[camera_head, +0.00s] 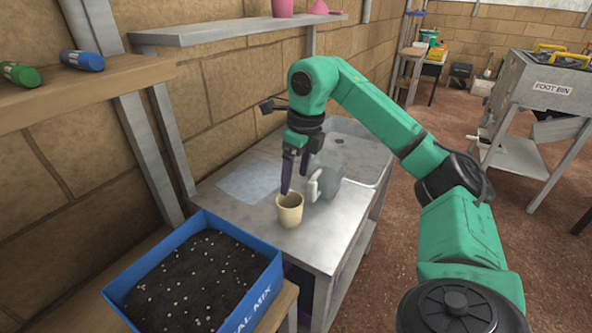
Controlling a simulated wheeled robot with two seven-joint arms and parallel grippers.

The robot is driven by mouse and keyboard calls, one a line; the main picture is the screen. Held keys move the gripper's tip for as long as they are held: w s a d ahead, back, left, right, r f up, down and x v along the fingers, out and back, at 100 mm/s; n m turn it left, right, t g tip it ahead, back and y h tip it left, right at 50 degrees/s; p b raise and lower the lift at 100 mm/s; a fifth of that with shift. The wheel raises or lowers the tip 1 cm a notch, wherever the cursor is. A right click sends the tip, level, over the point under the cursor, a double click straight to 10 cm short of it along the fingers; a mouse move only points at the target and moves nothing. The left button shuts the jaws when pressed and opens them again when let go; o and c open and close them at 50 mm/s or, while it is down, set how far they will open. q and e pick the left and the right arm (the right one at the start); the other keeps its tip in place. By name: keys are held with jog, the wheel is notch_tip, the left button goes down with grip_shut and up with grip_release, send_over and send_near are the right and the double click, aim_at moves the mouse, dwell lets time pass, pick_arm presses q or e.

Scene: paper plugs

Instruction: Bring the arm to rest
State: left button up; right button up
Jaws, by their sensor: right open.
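My right arm (455,215) is green and black, and it reaches from the lower right over the metal bench. My right gripper (294,184) points down with its dark fingers apart and looks empty. Its tips are just above or beside the rim of a cream paper pot (290,211). I cannot tell whether they touch it. The pot stands upright on the bench (235,211). A clear, rounded container with a pale handle (314,188) stands right of the pot, partly behind the gripper. My left gripper is not in view.
A blue tray of dark, speckled soil (262,287) stands at the lower left. A pale sheet (248,181) lies on the bench. A wooden shelf (85,84) with green and blue cylinders and a grey shelf (220,30) are on the wall.

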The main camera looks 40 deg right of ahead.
jog(key=shift+r, duration=0.5)
